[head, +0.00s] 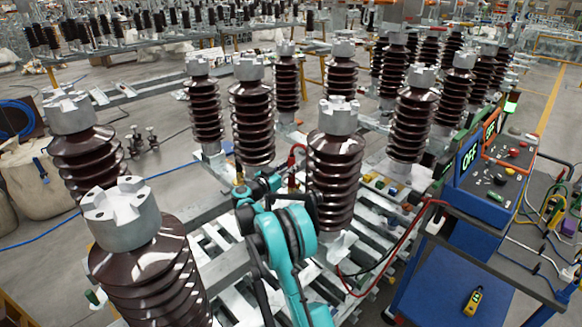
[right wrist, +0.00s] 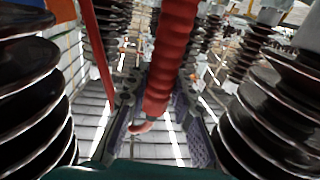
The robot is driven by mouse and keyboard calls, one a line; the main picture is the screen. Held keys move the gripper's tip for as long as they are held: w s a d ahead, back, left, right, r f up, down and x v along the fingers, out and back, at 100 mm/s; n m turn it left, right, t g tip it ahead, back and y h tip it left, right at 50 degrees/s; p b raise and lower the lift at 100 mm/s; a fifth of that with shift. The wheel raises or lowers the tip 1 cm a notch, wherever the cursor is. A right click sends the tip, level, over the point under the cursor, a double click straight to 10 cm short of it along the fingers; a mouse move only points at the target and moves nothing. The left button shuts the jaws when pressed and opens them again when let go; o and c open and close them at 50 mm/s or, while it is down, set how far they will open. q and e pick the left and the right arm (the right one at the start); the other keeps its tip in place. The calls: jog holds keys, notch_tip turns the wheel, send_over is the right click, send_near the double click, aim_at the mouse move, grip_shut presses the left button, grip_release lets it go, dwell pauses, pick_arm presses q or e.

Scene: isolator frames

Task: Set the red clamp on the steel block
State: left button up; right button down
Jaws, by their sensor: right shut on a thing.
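The red clamp (head: 297,157) shows in the head view as a small curved red piece just left of a brown ribbed insulator. In the right wrist view the clamp (right wrist: 172,55) is a long red handle between my fingers. My right gripper (head: 262,186) is shut on it, among the insulators and above the pale slatted frame; its fingers also show in the right wrist view (right wrist: 155,95). My teal arm hides part of the gripper. I cannot tell which metal piece is the steel block; several insulators carry grey metal caps (head: 339,116). My left gripper is not in view.
Tall brown insulators (head: 335,175) stand close around the gripper, and ribbed discs flank it on both sides in the wrist view (right wrist: 285,120). A blue console (head: 490,180) with OFF displays stands at right. Red and black cables (head: 400,235) run from it. A yellow meter (head: 473,301) lies on a blue surface.

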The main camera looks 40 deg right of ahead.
aim_at(289, 188)
jog(key=shift+a, duration=0.1)
jog(key=shift+f+b, duration=0.3)
jog(key=shift+b, duration=0.1)
jog(key=shift+f+b, duration=1.8)
jog(key=shift+f, duration=0.8)
jog(key=shift+b, duration=0.3)
jog(key=shift+f+b, duration=1.5)
jog(key=shift+f, duration=0.55)
jog(key=c, duration=1.2)
grip_release()
jog(key=shift+s+a, duration=0.1)
